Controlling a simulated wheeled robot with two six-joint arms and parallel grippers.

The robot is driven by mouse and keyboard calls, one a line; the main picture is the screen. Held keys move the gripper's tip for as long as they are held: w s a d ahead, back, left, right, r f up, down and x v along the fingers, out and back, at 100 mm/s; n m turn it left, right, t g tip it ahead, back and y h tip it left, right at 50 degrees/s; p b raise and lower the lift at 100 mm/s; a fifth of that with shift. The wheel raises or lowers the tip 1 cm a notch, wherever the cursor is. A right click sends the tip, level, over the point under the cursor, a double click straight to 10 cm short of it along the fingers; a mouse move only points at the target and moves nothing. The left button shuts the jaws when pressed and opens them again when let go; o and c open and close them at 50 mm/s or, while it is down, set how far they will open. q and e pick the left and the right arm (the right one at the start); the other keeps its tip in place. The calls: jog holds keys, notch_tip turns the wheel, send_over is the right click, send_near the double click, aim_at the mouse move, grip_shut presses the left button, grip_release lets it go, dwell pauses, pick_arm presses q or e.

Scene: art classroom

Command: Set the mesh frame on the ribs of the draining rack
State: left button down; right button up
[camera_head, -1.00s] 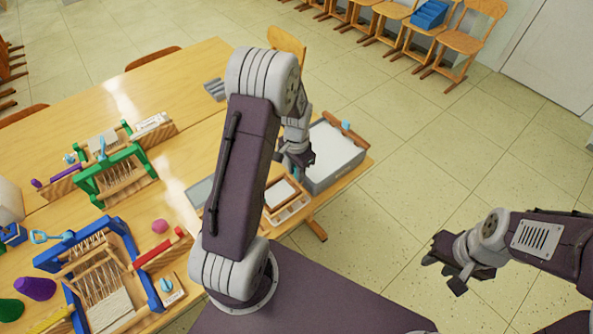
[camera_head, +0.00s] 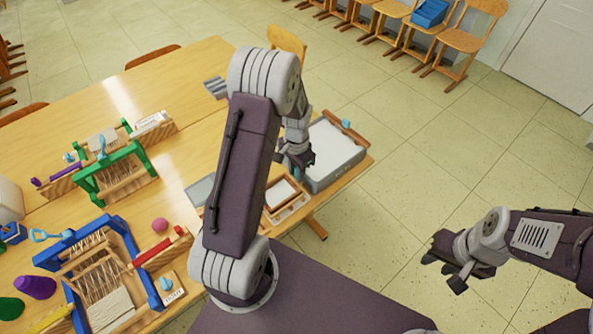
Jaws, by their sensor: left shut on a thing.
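My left gripper (camera_head: 297,163) is shut, pointing down at the table's right end, partly hidden by my own arm. Just below it is a small wooden frame with a pale inner face (camera_head: 281,193), which looks like the mesh frame. It lies over or inside a larger wooden piece with cross bars (camera_head: 293,208), which looks like the draining rack. My arm hides their left side, and I cannot tell whether the frame touches the ribs. My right gripper (camera_head: 446,271) is open and empty, out over the floor.
A grey tub with white contents (camera_head: 337,150) stands close to the right of my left gripper. A grey flat tray (camera_head: 199,191) lies left of my arm. Looms, green (camera_head: 122,172) and blue (camera_head: 100,268), fill the table's left part. Grey ribbed blocks (camera_head: 215,87) lie farther back.

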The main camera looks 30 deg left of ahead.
pick_arm(q)
jog(key=shift+f, duration=0.1)
dwell(0.4)
jog(key=shift+f+b, duration=0.3)
jog(key=shift+f, duration=0.2)
jog(key=shift+f, duration=0.45)
dwell(0.9)
dwell(0.3)
jog(key=c, duration=1.1)
grip_release()
notch_tip(320, 180, up, 9)
jog(key=shift+r, duration=0.1)
